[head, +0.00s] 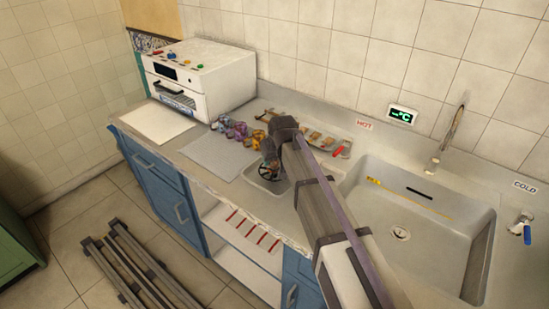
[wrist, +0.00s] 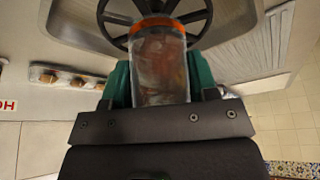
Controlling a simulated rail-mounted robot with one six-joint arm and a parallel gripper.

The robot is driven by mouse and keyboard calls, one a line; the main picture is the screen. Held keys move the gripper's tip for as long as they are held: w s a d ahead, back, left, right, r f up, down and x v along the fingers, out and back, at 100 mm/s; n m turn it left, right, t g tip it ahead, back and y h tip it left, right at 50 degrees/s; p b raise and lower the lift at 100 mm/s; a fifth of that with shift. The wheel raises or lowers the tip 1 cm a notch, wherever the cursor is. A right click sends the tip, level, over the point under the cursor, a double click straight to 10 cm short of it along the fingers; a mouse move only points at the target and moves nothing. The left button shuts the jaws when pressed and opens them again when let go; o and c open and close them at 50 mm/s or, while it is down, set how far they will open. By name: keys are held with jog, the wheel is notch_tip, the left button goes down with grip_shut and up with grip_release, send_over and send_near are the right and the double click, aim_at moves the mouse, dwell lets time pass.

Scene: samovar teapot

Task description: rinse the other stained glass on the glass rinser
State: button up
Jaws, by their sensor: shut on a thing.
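My gripper (wrist: 160,84) is shut on a clear glass (wrist: 159,68) with an orange rim, held between its green fingers. Cloudy, reddish-brown marks show on the glass. Its orange-rimmed end points away from my gripper, towards the black spoked glass rinser (wrist: 112,14). In the wrist view the rim overlaps the rinser; I cannot tell whether they touch. In the head view, the rinser (head: 270,171) sits in a small basin (head: 262,184) below my wrist. The held glass cannot be made out there, as my arm covers much of that spot.
Several coloured glasses (head: 236,130) stand left of the rinser, behind a pale mat (head: 212,156). A tray (head: 330,148) with small brown items lies behind my arm. A large sink (head: 420,215) with a tap (head: 447,140) is at right. A white oven (head: 205,75) stands at back left.

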jog(key=shift+f+b, duration=0.6)
jog(key=shift+r+p, duration=0.3)
jog(key=shift+p, duration=0.05)
dwell(2.8)
dwell(0.6)
jog(key=o, duration=0.4)
jog(key=c, duration=0.3)
jog(key=shift+r+p, duration=1.5)
jog(key=shift+r+p, duration=2.25)
